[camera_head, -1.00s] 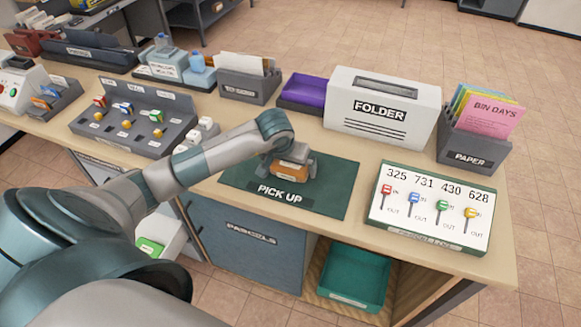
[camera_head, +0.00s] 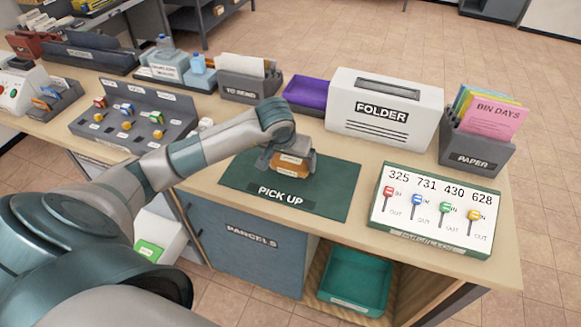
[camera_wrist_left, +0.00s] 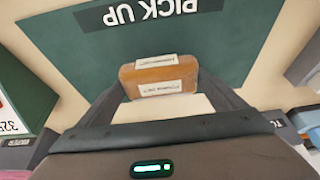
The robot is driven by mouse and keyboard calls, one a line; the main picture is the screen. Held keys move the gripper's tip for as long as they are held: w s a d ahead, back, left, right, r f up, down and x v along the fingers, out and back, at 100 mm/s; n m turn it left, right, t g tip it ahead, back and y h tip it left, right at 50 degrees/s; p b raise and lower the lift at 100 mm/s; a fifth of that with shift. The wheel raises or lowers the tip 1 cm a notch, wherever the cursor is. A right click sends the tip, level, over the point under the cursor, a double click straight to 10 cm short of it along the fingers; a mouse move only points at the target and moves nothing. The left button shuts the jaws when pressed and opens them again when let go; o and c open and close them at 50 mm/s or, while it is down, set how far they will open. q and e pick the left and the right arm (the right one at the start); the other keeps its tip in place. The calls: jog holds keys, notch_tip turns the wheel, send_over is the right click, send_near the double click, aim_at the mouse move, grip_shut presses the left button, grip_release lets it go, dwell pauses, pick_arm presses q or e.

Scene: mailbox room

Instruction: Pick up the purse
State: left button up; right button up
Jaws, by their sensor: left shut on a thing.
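The purse (camera_head: 289,166) is a small orange-brown item with white labels, over the green PICK UP mat (camera_head: 330,190). My left gripper (camera_head: 281,158) reaches it from the far side and is shut on it. In the left wrist view, the purse (camera_wrist_left: 160,76) sits between the two dark fingers (camera_wrist_left: 162,100), with the mat (camera_wrist_left: 215,50) below. I cannot tell whether the purse touches the mat. My right gripper is not in view.
The white FOLDER box (camera_head: 385,110) and purple tray (camera_head: 308,92) stand behind the mat. The key rack (camera_head: 130,120) is to the left.

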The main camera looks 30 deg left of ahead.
pick_arm(q)
jog(key=s+d+r+b, duration=0.2)
jog(key=d+r+b, duration=0.2)
jog(key=d+r, duration=0.4)
jog(key=d, duration=0.3)
jog(key=shift+s+d+r, duration=0.15)
jog(key=shift+d, duration=0.1)
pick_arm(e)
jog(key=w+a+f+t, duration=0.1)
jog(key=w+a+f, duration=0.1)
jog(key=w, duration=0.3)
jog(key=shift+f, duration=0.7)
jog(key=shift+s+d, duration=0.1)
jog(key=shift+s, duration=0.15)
